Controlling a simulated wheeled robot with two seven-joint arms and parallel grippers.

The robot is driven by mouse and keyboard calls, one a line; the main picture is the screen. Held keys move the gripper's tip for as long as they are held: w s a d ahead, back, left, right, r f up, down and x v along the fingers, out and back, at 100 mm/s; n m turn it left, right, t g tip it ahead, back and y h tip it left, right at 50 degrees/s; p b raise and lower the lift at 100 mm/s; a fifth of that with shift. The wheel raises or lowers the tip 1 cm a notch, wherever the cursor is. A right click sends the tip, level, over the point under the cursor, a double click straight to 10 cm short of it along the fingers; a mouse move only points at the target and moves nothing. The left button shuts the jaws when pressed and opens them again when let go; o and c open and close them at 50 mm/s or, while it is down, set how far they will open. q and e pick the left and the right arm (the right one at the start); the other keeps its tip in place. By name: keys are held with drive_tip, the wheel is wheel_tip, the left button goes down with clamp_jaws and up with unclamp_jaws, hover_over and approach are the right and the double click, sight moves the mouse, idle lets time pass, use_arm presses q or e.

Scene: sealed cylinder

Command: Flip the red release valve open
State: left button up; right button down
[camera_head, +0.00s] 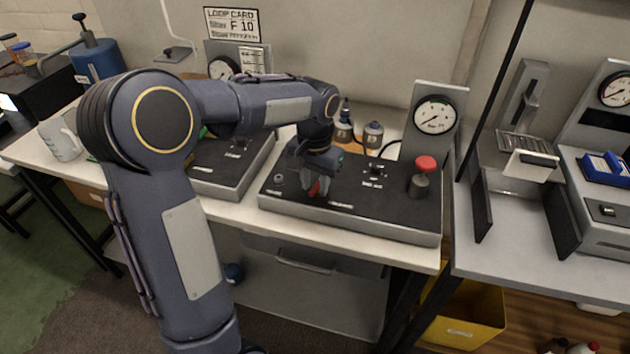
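A small red lever (314,189), which looks like the release valve, stands on the dark top of the control panel (350,197) on the bench. My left gripper (317,187) reaches down over it from above, with its fingers around the red part. The fingers hide much of the lever, and I cannot tell whether they grip it or only straddle it. A red-capped knob (425,165) stands at the panel's right end. A round gauge (435,115) rises behind the panel. My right gripper is out of view.
A second dark panel (228,165) with a gauge behind it stands to the left, partly behind my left arm. Small bottles (373,135) stand behind the main panel. A grey bench (530,235) with equipment is on the right. A yellow bin (465,318) is on the floor.

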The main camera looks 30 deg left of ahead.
sight(318, 190)
use_arm(q)
clamp_jaws()
drive_tip(key=shift+d+n, duration=0.2)
drive_tip(key=shift+n, duration=0.5)
drive_tip(key=shift+d+n, duration=0.2)
drive_tip(key=shift+n, duration=0.5)
drive_tip(key=shift+o, duration=0.7)
unclamp_jaws()
wheel_tip(318, 190, up, 8)
drive_tip(key=shift+f, duration=0.1)
